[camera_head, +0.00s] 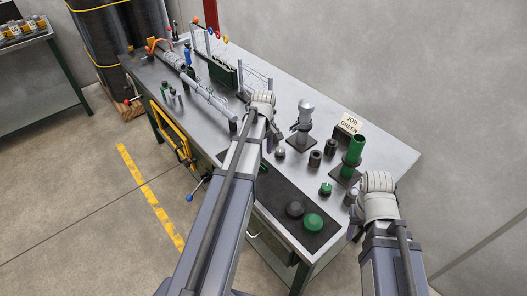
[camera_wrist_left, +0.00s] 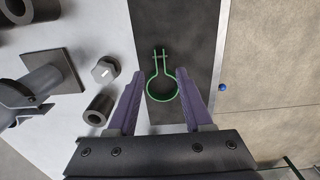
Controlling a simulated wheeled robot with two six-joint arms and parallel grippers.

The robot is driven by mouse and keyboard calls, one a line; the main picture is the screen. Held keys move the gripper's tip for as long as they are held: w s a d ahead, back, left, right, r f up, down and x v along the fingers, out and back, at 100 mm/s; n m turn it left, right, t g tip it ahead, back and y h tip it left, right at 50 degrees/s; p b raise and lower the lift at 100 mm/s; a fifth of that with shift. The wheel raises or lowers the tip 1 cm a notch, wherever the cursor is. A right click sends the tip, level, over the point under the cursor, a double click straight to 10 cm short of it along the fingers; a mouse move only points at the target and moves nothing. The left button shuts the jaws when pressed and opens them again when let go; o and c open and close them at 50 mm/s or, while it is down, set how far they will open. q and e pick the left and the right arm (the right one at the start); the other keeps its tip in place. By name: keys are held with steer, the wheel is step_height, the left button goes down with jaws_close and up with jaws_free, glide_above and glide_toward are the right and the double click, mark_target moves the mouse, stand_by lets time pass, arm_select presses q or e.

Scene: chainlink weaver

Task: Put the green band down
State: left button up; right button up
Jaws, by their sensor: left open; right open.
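The green band (camera_wrist_left: 161,71) lies on the dark mat (camera_wrist_left: 173,30) in the left wrist view. It is a thin open ring with a narrow neck and two short tabs pointing away from me. My left gripper (camera_wrist_left: 160,76) is open, one purple finger on each side of the band, with visible gaps to it. My left gripper (camera_head: 268,143) shows there over the bench. My right gripper (camera_head: 353,229) is open at the bench's near right edge, apart from the band.
A green post (camera_head: 354,149) stands beside a "JOB GREEN" sign (camera_head: 350,122). A green dome (camera_head: 313,223) and a black dome (camera_head: 295,209) sit on the mat's near end. A hex nut (camera_wrist_left: 105,70) and a grey sleeve (camera_wrist_left: 99,109) lie left of the left gripper.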

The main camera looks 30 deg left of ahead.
arm_select(q)
step_height(320, 180, up, 5)
steer(key=p, duration=0.3)
steer(key=shift+f, duration=0.2)
steer(key=s+d+m, duration=0.8)
steer(key=d, duration=0.5)
steer(key=s+d+m+y, duration=0.1)
steer(key=s+d+m, duration=0.7)
steer(key=d, duration=0.5)
steer(key=shift+s+d+m, duration=0.25)
steer(key=shift+d+m, duration=0.05)
steer(key=shift+m, duration=0.4)
